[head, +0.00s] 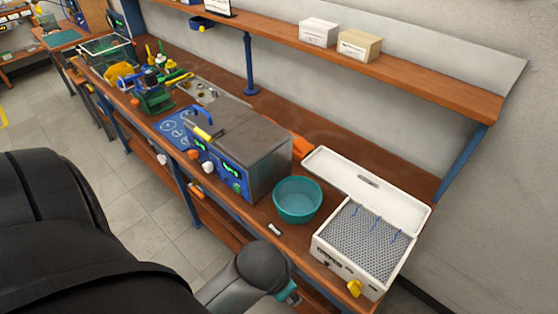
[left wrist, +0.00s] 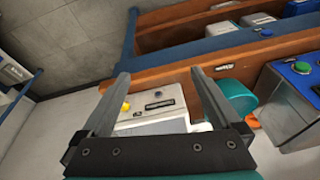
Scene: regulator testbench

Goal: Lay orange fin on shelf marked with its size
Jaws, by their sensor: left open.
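An orange piece (head: 300,147) lies on the bench behind the grey machine, partly hidden by it; I cannot tell whether it is the fin. A wooden wall shelf (head: 440,90) runs above the bench, and I can read no size mark on it. My left gripper (left wrist: 160,73) shows in the left wrist view, open with nothing between its fingers. Beyond its fingers are the white box's front and the bench edge, apart from them. My right gripper is not in view.
On the bench are a grey machine (head: 245,143) with a blue panel, a teal bowl (head: 297,202) and a white box (head: 328,262) with its lid open. A white carton (head: 318,32) and a tan carton (head: 359,45) stand on the shelf. Tools crowd the bench's far left.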

